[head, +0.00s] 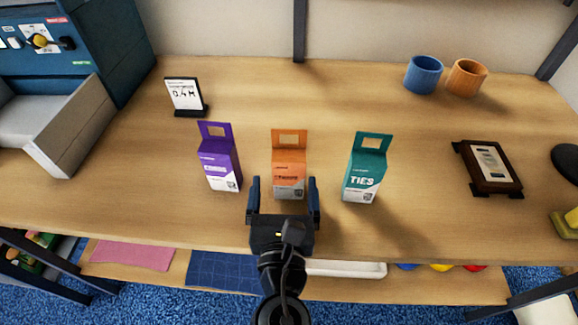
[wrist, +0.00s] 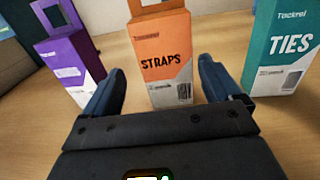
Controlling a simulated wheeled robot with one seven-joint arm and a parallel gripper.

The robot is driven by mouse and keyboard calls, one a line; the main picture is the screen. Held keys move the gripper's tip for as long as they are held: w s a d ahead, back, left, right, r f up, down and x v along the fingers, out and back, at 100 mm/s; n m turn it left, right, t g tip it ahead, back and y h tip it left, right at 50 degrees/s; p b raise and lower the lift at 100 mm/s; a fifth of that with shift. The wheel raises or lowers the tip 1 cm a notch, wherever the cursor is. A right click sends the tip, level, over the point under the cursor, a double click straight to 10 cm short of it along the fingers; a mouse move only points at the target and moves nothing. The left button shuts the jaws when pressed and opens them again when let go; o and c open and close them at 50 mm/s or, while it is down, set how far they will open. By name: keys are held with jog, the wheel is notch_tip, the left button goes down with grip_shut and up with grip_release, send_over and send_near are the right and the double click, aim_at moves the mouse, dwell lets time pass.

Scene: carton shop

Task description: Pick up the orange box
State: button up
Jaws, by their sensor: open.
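The orange box (head: 289,165) stands upright on the wooden table, between two other boxes, with a hang tab with a cutout on top. In the wrist view the orange box (wrist: 163,62) reads "STRAPS" and has a grey-white lower part. My gripper (head: 284,190) is open in front of it, fingers pointing at it. In the wrist view my gripper (wrist: 160,82) has one finger to each side of the lower box, with visible gaps. Whether the fingertips reach past its front face is hard to tell.

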aim_at(289, 182)
jog(key=w, duration=0.4)
jog(key=shift+w+d+p, duration=0.2)
jog(key=shift+d+p, duration=0.15)
jog(key=shift+p, duration=0.05)
jog(key=shift+w, duration=0.55)
jog(key=shift+c, duration=0.3)
jog(key=c, duration=1)
